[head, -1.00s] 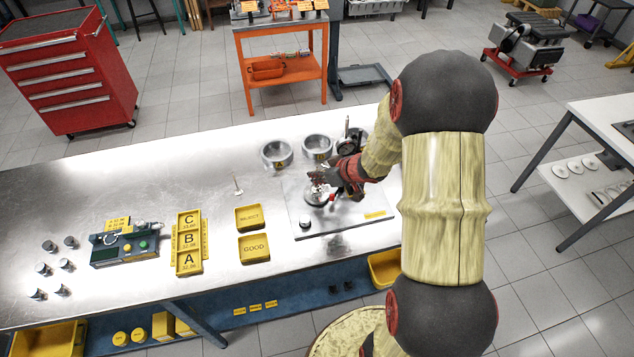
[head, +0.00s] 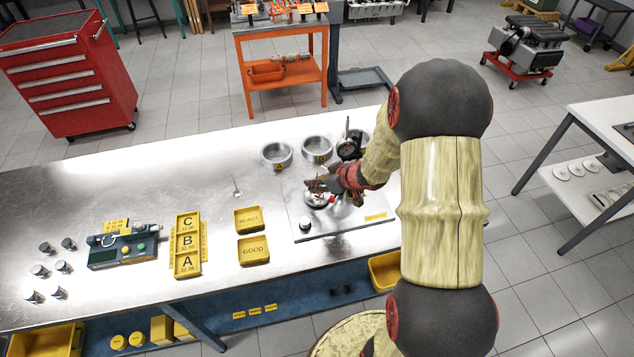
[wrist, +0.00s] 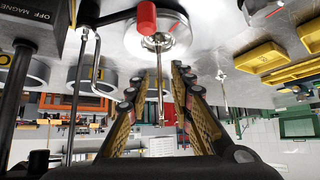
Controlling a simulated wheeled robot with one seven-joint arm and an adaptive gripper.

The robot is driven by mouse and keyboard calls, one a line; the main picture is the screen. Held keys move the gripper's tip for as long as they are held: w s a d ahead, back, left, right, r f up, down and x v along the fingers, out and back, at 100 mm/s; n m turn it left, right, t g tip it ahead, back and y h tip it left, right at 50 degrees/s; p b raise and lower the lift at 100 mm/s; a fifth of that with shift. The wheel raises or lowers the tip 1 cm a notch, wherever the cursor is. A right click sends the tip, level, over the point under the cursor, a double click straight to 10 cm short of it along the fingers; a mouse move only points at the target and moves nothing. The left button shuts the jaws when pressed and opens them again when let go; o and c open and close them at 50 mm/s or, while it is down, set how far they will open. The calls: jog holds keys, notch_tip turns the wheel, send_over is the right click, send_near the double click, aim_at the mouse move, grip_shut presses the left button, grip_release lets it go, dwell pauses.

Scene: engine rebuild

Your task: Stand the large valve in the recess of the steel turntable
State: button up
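A valve (wrist: 161,96) shows in the wrist view, which looks upside down, with its head at the centre of the steel turntable (wrist: 172,40) and its stem pointing away from the disc. The valve appears upright; whether its head is fully in the recess is too small to tell. The turntable also shows in the head view (head: 318,202), partly hidden by my gripper (head: 318,185). In the wrist view, my gripper (wrist: 158,74) has its fingers apart on either side of the stem, with visible gaps. Another valve (wrist: 222,76) stands on the bench, left of the plate in the head view (head: 237,188).
A red-ended part (wrist: 147,18) reaches over the turntable. A dial gauge stand (head: 349,143) and grey ring cups (head: 277,154) stand behind it. Yellow REJECT (head: 249,219) and GOOD (head: 254,249) trays lie to the left. The bench's left rear is clear.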

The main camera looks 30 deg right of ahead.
jog(key=shift+r, duration=0.1)
jog(key=shift+s+r, duration=0.1)
jog(key=shift+r, duration=0.2)
jog(key=p+v, duration=0.4)
jog(key=v, duration=0.7)
jog(key=shift+s, duration=0.25)
jog(key=shift+d+r, duration=0.1)
